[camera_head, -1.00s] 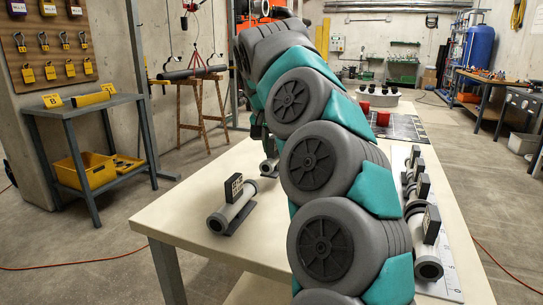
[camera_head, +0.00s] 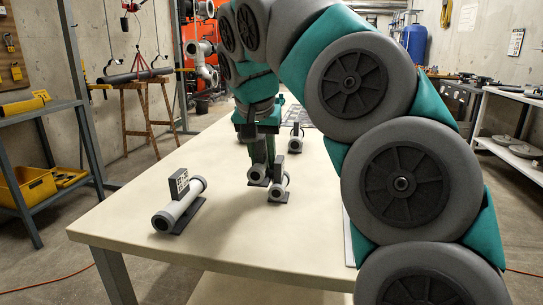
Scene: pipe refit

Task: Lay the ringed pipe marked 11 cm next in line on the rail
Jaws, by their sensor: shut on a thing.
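My gripper (camera_head: 265,178) has reached down to the white table (camera_head: 240,250) and is shut on a short grey pipe (camera_head: 279,188) with a dark tag. This pipe is at table level; whether it touches the table I cannot tell. Its tag is too small to read, and the gripper hides part of it. A longer grey pipe (camera_head: 180,205) with ringed ends and a dark tag lies front left on a dark rest. A smaller tagged pipe (camera_head: 296,140) stands farther back. The rail and the pipes on it are hidden behind my arm; only a pale strip shows beside it.
Front left of the table is clear around the longer pipe. A shelf unit (camera_head: 50,107) with a yellow bin (camera_head: 25,186) stands left of the table. A wooden trestle (camera_head: 140,82) is behind, and a side bench (camera_head: 520,98) is at the right.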

